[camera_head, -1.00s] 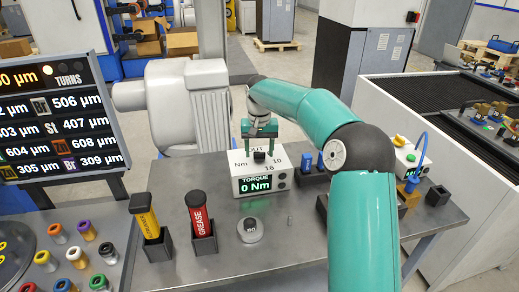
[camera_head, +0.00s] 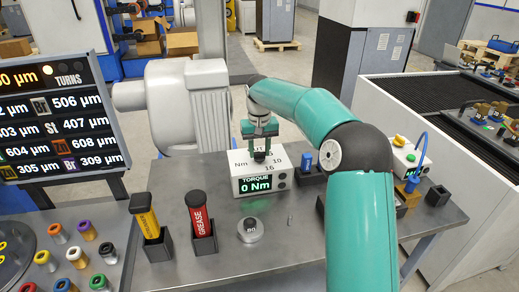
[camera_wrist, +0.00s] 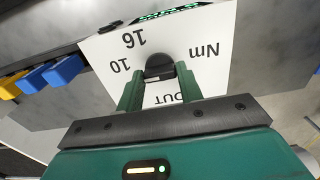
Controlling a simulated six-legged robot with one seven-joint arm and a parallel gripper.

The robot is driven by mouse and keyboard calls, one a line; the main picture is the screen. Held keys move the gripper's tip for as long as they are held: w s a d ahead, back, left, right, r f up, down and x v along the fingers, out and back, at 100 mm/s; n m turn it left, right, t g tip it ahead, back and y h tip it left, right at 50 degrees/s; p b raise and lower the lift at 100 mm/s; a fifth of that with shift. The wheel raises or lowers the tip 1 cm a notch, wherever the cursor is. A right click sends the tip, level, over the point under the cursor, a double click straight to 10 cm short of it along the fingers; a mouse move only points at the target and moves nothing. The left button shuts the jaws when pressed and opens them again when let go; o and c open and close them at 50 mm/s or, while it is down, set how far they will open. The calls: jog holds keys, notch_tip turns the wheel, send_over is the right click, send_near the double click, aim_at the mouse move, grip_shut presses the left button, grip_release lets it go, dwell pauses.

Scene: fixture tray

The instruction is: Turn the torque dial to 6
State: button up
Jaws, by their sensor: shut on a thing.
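The torque box (camera_head: 243,183) is a white box on the grey table, with a green display reading "TORQUE 0 Nm" on its front. Its black dial (camera_wrist: 159,66) stands on the top face, with "10", "16", "OUT" and "Nm" printed around it. My gripper (camera_head: 260,153) is above the box and shut on the dial. In the wrist view the two green fingers (camera_wrist: 158,88) stand on either side of the dial, and the dial's far part shows beyond them. The number 6 is hidden in both views.
A yellow tube (camera_head: 147,222) and a red grease tube (camera_head: 200,218) stand in black holders to the left. A round grey piece (camera_head: 250,229) lies in front of the box. Blue-topped parts (camera_head: 307,160) are close on the right. A large grey motor (camera_head: 190,105) stands behind.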

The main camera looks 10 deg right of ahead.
aim_at(259, 152)
jog(key=n, duration=0.4)
jog(key=shift+r, duration=0.1)
jog(key=shift+n, duration=1.8)
jog(key=o, duration=1)
notch_tip(259, 152, up, 14)
jog(key=shift+f, duration=0.15)
